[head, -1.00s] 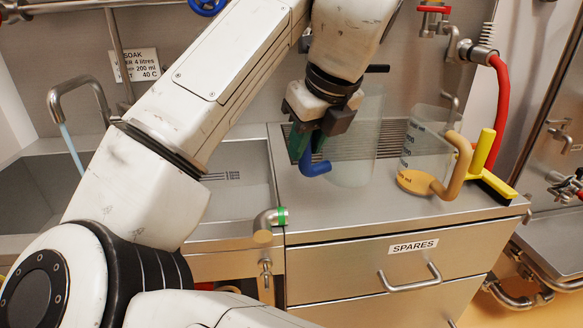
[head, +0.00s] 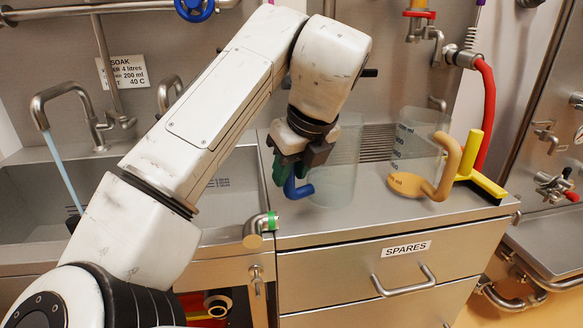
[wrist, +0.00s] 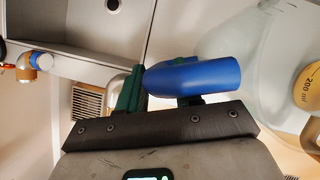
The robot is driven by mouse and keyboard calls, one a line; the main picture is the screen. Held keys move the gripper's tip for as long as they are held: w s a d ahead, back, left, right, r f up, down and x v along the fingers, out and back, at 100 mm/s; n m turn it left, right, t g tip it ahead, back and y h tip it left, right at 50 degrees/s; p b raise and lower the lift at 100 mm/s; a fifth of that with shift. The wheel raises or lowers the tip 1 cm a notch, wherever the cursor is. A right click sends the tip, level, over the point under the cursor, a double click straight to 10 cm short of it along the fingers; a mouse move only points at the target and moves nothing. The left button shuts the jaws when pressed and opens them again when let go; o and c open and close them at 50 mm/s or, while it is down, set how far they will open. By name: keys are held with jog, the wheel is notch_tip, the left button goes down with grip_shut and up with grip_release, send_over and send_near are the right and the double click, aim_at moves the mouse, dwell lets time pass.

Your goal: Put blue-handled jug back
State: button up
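The blue-handled jug (head: 340,170) is a clear, see-through vessel over the left part of the steel counter. I cannot tell whether its base touches the counter. It looks about upright. Its blue handle (head: 299,188) is on its left side. My gripper (head: 288,172), with green fingers, is shut on this handle. In the wrist view the handle (wrist: 195,78) lies against the green fingers (wrist: 150,92) and hides part of the right one. The clear jug wall (wrist: 235,50) shows at the right there.
A clear jug with an orange handle (head: 448,165) stands to the right on the counter (head: 400,225), beside a yellow squeegee-like tool (head: 487,150). A ridged drain area (head: 378,143) is behind. A sink (head: 225,210) lies left. A red hose (head: 487,105) hangs at back right.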

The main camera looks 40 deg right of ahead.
jog(key=o, duration=0.3)
jog(key=p+v, duration=0.2)
jog(key=v, duration=1)
jog(key=shift+p, duration=0.4)
